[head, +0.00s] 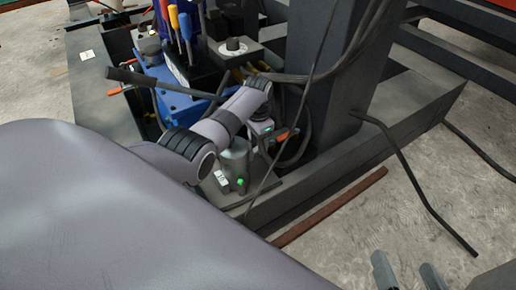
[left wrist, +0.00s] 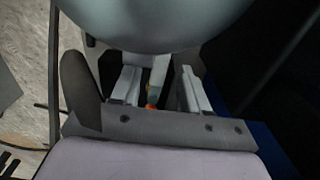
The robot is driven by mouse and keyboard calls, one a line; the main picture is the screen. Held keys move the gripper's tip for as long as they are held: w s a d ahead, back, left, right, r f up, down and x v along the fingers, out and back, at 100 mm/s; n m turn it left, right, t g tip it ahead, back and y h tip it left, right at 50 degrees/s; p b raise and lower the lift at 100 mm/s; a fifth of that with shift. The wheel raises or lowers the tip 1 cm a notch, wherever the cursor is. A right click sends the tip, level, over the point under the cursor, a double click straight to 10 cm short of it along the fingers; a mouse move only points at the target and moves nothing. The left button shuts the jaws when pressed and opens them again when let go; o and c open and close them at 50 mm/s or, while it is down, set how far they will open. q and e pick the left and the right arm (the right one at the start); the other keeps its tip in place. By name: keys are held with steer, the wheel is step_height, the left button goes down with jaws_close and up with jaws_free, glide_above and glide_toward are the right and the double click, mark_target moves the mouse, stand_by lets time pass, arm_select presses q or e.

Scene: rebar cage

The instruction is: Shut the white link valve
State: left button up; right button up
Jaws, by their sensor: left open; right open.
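A grey cylinder (head: 235,158) stands at the frame's foot, with a small white piece (head: 222,181) and a green knob low on its side. I cannot tell for sure which part is the white link valve. In the left wrist view my left gripper (left wrist: 158,90) is open below a large rounded grey surface (left wrist: 160,18). A pale narrow bar (left wrist: 158,75) with an orange-red end shows between its fingers; contact cannot be told. In the head view my left arm reaches beside the cylinder, its fingertips not clear. My right gripper (head: 408,275) is open and empty at the bottom right.
A dark upright post (head: 325,70) and a long base beam (head: 370,140) stand right of my left arm. Cables (head: 425,190) hang over the beam. A blue unit (head: 180,105) with screwdrivers stands behind. The concrete floor at right is mostly clear.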

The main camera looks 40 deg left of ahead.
arm_select(q)
steer(key=shift+f, duration=0.6)
arm_select(e)
steer(key=shift+d, duration=0.3)
arm_select(q)
jaws_close()
arm_select(e)
steer(key=shift+s, duration=0.1)
